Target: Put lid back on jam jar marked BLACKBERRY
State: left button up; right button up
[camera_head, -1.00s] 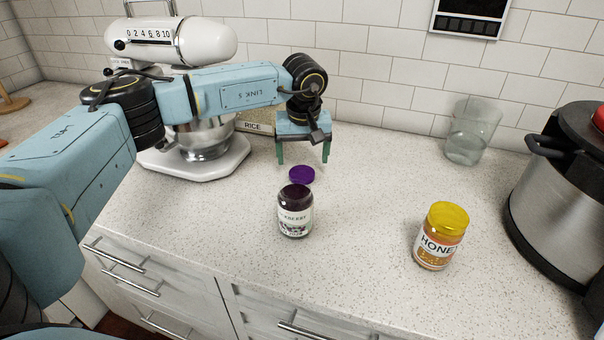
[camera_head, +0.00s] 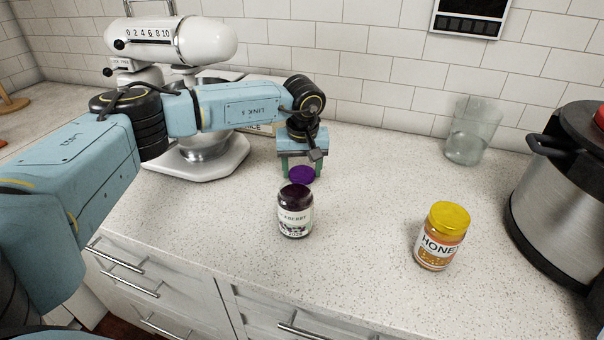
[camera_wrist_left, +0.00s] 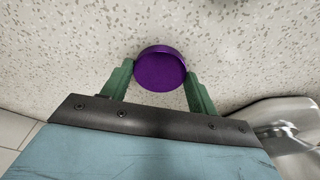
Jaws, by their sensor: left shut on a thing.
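The jam jar (camera_head: 295,212) stands upright and open on the counter, dark jam showing at its mouth. Its label is partly readable, ending in "KBERRY". The purple lid (camera_head: 301,174) is just behind the jar, apart from it. My left gripper (camera_head: 302,172) is low behind the jar, its green fingers on either side of the lid and shut on it. In the left wrist view the lid (camera_wrist_left: 160,69) sits between the fingertips (camera_wrist_left: 160,74). Whether the lid still touches the counter is hard to tell. My right gripper is not in view.
A honey jar (camera_head: 440,236) with a yellow lid stands to the right. A glass (camera_head: 471,131) and a steel pot (camera_head: 560,190) are farther right. A white stand mixer (camera_head: 180,45) is behind my left arm. The counter between the jars is clear.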

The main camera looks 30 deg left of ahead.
aim_at(302, 173)
pick_arm(q)
jog(key=shift+r, duration=0.15)
notch_tip(302, 173, up, 10)
jog(key=shift+f+p, duration=0.1)
jog(key=shift+p, duration=0.35)
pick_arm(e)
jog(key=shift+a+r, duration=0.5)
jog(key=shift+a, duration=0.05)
